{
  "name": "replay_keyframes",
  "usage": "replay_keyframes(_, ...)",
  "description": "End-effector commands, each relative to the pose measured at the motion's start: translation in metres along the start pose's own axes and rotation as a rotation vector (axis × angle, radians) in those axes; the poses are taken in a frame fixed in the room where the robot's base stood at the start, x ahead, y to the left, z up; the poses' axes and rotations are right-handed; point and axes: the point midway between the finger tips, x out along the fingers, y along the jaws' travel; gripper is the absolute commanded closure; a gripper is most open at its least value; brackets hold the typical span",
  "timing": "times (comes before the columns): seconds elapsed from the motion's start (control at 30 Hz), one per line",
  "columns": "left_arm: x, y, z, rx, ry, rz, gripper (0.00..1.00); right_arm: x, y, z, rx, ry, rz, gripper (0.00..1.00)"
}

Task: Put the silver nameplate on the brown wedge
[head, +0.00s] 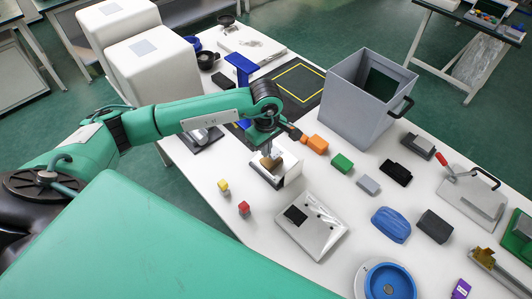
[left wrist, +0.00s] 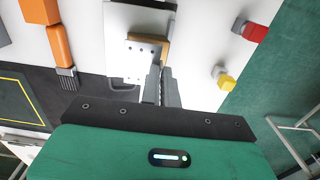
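My right gripper is not in view.
An orange block (head: 316,145), a green block (head: 342,163) and a grey open bin (head: 351,103) stand nearby to the right. A silver panel (head: 325,235) lies in front.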

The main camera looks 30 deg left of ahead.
Motion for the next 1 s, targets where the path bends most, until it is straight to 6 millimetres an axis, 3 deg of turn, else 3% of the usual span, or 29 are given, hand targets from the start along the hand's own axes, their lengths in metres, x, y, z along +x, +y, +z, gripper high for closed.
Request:
replay_keyframes(0.2,0.031,-0.001,0.001,0.000,-0.001,-0.004,1.00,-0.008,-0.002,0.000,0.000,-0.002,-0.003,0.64)
replay_keyframes(0.6,0.039,0.000,0.000,0.000,0.000,-0.001,1.00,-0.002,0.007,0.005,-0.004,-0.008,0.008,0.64)
replay_keyframes(0.73,0.037,-0.001,0.000,0.000,0.000,-0.001,0.76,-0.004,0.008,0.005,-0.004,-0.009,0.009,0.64)
replay_keyframes(1.0,0.036,-0.001,0.000,0.000,0.000,-0.001,0.76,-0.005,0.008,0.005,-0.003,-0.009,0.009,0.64)
